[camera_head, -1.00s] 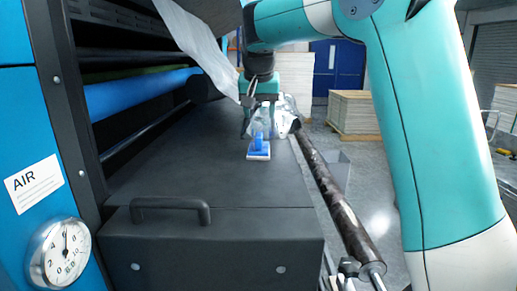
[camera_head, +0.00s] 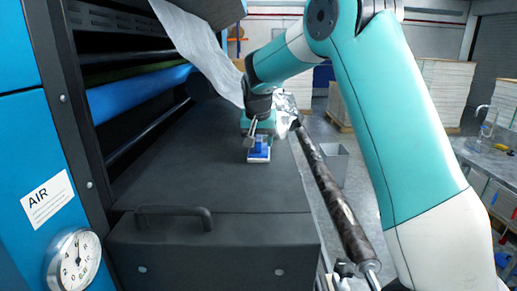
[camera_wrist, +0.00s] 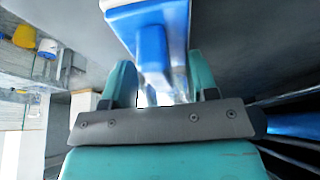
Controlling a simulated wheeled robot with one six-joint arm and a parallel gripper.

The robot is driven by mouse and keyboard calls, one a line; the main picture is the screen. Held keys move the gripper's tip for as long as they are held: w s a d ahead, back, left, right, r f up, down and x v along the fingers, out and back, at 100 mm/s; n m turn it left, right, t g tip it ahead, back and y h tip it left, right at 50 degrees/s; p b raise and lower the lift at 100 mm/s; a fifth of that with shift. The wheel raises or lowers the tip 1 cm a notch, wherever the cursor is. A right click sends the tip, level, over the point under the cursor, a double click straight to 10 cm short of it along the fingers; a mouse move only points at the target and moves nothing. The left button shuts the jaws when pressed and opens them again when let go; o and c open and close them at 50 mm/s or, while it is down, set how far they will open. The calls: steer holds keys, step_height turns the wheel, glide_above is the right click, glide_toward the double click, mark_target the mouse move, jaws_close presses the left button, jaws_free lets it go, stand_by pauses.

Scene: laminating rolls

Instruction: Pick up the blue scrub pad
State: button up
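The blue scrub pad (camera_head: 259,150), with a blue handle on a pale base, lies on the dark flat top (camera_head: 215,187) of the machine. In the wrist view the scrub pad (camera_wrist: 152,22) fills the top middle, its handle pointing toward my gripper. My gripper (camera_head: 251,138) is right over and beside the pad in the head view and partly covers it. In the wrist view my gripper (camera_wrist: 160,82) has its teal fingers apart, one on each side of the handle's line.
Crumpled silver material (camera_head: 286,106) lies just behind my gripper. A pale sheet (camera_head: 200,45) hangs at the upper left, by a blue roll (camera_head: 140,92). A long dark roller (camera_head: 330,190) runs along the right edge. The near part of the top is clear.

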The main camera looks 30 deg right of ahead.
mark_target(259, 137)
jaws_close()
steer(key=shift+r, duration=0.15)
step_height(259, 137, up, 20)
steer(key=p, duration=0.2)
stand_by(0.3)
